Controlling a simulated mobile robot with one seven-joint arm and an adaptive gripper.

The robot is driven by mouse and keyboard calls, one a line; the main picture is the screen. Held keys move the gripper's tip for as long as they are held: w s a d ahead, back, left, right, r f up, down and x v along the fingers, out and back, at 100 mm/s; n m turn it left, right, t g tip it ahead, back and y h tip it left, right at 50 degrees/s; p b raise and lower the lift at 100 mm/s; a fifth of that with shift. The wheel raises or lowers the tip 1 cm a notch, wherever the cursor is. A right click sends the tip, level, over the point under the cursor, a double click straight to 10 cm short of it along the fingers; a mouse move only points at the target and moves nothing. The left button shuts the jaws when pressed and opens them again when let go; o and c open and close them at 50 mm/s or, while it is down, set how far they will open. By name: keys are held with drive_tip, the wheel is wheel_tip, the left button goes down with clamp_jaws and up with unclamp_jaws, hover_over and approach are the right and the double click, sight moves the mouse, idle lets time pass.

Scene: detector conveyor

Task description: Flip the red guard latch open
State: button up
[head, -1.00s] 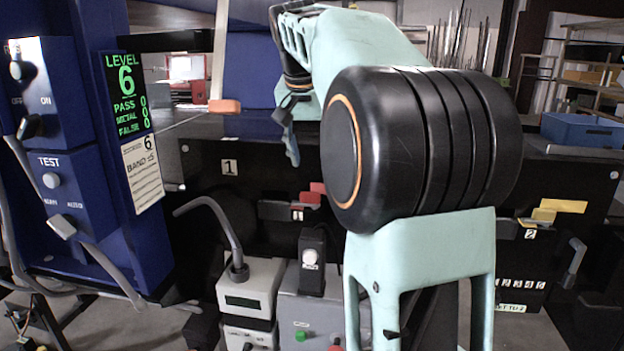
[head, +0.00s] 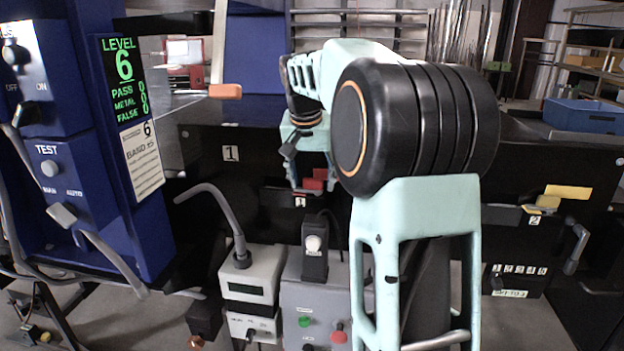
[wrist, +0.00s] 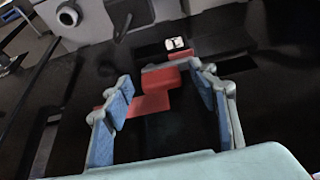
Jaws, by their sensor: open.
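The red guard latch (head: 314,180) is on the dark front panel, just above a small white "1" label. In the wrist view it shows as a red block (wrist: 160,79) joined or close to a flatter red part (wrist: 138,105); I cannot tell how the two connect. My gripper (wrist: 163,110) is open, with blue-padded fingers on either side of the red parts. The left finger comes close to the flat part; contact is unclear. In the head view my gripper (head: 308,184) is in front of the latch and partly hides it.
A yellow latch (head: 545,203) sits farther right on the panel, by label "2". Below stand a grey box with a bent tube (head: 247,281) and a button box (head: 312,300). A blue cabinet (head: 75,160) stands at the left.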

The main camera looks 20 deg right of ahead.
drive_tip(key=shift+f, duration=0.1)
drive_tip(key=c, duration=1.2)
drive_tip(key=shift+o, duration=0.2)
drive_tip(key=shift+s+d+n+t+y+p, duration=0.15)
drive_tip(key=shift+n+y, duration=0.1)
drive_tip(key=shift+n, duration=0.5)
drive_tip(key=shift+a+n+t+y+p, duration=0.1)
drive_tip(key=shift+n+y, duration=0.2)
drive_tip(key=shift+n, duration=0.4)
drive_tip(key=shift+s+d+n+t+y+p, duration=0.15)
drive_tip(key=shift+n+y, duration=0.1)
drive_tip(key=shift+n, duration=0.5)
drive_tip(key=o, duration=1.2)
drive_tip(key=shift+c, duration=0.2)
drive_tip(key=shift+a, duration=0.1)
